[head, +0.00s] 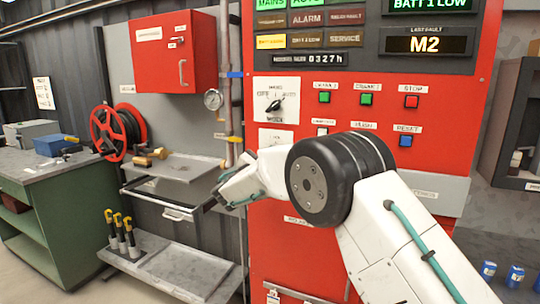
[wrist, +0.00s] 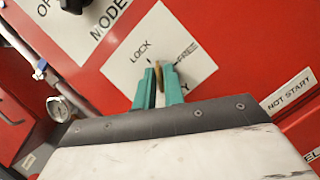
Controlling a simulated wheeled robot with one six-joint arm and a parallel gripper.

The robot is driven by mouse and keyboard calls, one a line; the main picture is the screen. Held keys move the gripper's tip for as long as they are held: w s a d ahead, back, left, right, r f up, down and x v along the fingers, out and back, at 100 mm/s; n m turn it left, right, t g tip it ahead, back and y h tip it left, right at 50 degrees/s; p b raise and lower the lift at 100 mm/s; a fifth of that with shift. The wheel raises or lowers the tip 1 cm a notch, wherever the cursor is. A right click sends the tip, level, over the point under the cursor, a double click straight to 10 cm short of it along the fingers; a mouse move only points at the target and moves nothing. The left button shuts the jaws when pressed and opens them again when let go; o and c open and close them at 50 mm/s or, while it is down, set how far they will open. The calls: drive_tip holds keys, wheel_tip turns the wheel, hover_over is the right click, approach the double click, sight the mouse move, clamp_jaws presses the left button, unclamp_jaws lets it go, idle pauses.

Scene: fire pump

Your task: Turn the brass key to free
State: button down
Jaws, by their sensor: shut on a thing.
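The brass key (wrist: 160,76) shows as a thin edge-on sliver in the wrist view, on a white plate (wrist: 146,50) lettered LOCK on the left and FREE on the right. My gripper (wrist: 160,82) has its teal fingers shut on the key, one on each side. The fingers hide most of the key and part of the plate's lower lettering. The key's exact angle is hard to tell, but it looks roughly upright, between the two words. In the head view the plate (head: 275,138) shows below the mode switch; my arm hides the key and fingertips there.
The mode switch (head: 275,104) sits just above the key plate. Green and red push buttons (head: 365,99) and a blue reset button (head: 405,141) are to its right on the red panel. A gauge (head: 213,99) and pipe stand to the left, with a shelf (head: 176,168) beyond.

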drive_tip(key=m+g, duration=0.1)
drive_tip(key=m, duration=0.3)
drive_tip(key=m+g, duration=0.2)
drive_tip(key=m, duration=0.2)
drive_tip(key=m+g, duration=0.2)
drive_tip(key=m, duration=0.2)
drive_tip(key=shift+a+r+m, duration=0.1)
drive_tip(key=shift+m, duration=0.3)
drive_tip(key=shift+h, duration=0.3)
drive_tip(key=c, duration=1.6)
unclamp_jaws()
drive_tip(key=v, duration=0.7)
drive_tip(key=shift+s+a+r, duration=0.1)
drive_tip(key=shift+s+a, duration=0.15)
drive_tip(key=shift+s, duration=0.05)
